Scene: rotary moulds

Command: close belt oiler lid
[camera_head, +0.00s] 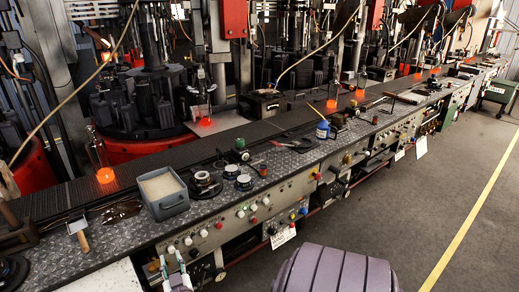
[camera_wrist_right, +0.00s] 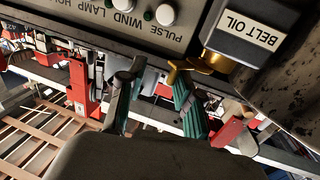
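The belt oiler (camera_wrist_right: 250,30) shows in the right wrist view as a dark grey box with a white BELT OIL label, at the upper right, with a brass fitting (camera_wrist_right: 211,60) below it. I cannot make out its lid or how far it stands open. My right gripper (camera_wrist_right: 156,95) has its two teal-padded fingers spread with a gap between them, and nothing is seen held there. The box is beside the fingertips. In the head view the same gripper (camera_head: 175,275) shows at the bottom edge, in front of the bench. My left gripper is in neither view.
The bench panel (camera_wrist_right: 110,25) with knobs and lettering is close to the fingers. Glowing pieces stand along the conveyor (camera_head: 150,170). The floor (camera_head: 430,200) at right is clear.

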